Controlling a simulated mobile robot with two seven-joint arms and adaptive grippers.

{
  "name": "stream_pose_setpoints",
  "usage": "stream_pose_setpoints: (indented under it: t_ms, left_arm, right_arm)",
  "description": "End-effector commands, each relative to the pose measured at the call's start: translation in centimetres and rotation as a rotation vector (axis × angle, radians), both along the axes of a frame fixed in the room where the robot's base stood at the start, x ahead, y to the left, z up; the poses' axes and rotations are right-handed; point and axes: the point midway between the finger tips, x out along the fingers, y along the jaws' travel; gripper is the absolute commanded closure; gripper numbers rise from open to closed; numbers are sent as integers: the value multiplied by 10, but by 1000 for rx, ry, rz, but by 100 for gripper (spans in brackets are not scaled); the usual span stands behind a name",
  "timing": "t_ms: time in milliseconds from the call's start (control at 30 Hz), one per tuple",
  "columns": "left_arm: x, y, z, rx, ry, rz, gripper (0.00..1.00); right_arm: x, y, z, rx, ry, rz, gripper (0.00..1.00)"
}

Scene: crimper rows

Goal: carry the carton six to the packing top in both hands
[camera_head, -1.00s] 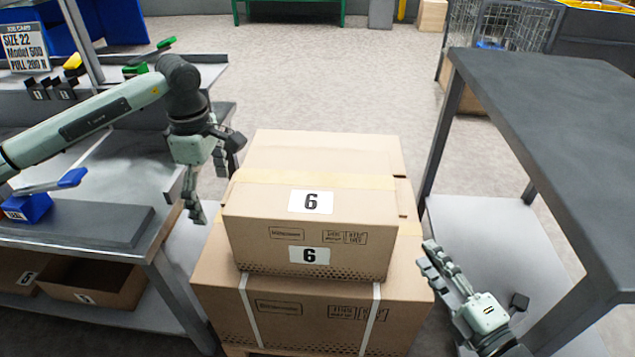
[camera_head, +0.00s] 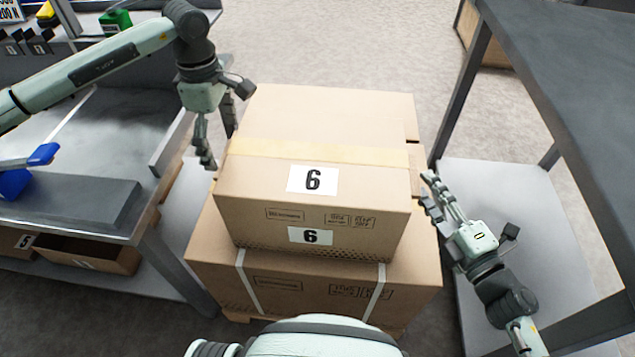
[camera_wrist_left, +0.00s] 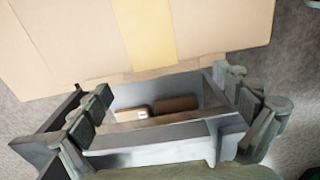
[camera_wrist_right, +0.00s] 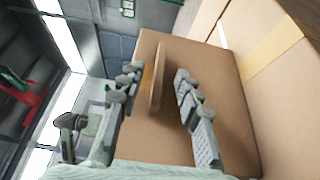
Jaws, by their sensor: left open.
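Carton six (camera_head: 313,215) is a brown box with a tape strip and "6" labels on its top and front. It sits on a larger strapped brown carton (camera_head: 310,285). My left gripper (camera_head: 217,135) is open beside the carton's left side; in the left wrist view the carton (camera_wrist_left: 90,45) lies beyond the spread fingers (camera_wrist_left: 170,108). My right gripper (camera_head: 436,195) is at the carton's right side; in the right wrist view its fingers (camera_wrist_right: 157,90) are apart on either side of a protruding cardboard edge (camera_wrist_right: 157,75). Neither gripper visibly holds the carton.
A dark grey table top (camera_head: 580,90) with a lower shelf (camera_head: 510,215) stands at the right, close to my right arm. A metal workbench (camera_head: 105,125) stands at the left, with open boxes (camera_head: 90,255) below. Open floor (camera_head: 340,45) lies behind the cartons.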

Motion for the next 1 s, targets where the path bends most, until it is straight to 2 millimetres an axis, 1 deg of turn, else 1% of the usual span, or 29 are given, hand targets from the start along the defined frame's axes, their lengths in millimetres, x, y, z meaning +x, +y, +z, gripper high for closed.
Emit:
stream_pose_setpoints:
  t_ms: [33, 100, 300, 467, 700, 733, 767, 1000]
  left_arm:
    - [-1, 0, -10, -1, 4, 0, 0]
    - [-1, 0, -21, 0, 4, 0, 0]
    - [0, 0, -44, -1, 2, -1, 0]
    - [0, 0, -51, 0, 0, 0, 0]
    - [0, 0, -52, 0, 0, -1, 0]
    - [0, 0, -52, 0, 0, -1, 1]
    - [0, 0, -52, 0, 0, -1, 5]
    - [0, 0, -51, 0, 0, 0, 35]
  right_arm:
    - [9, 4, 1, 0, -3, 2, 66]
    - [19, 9, 1, 0, -3, 1, 66]
    - [40, 19, 0, 0, -1, 1, 66]
    - [46, 22, 0, 0, 0, 1, 66]
    - [46, 23, 0, 0, 0, 1, 66]
    - [46, 23, 0, 0, 0, 1, 67]
    - [46, 23, 0, 0, 0, 1, 70]
    - [46, 22, 0, 0, 0, 1, 100]
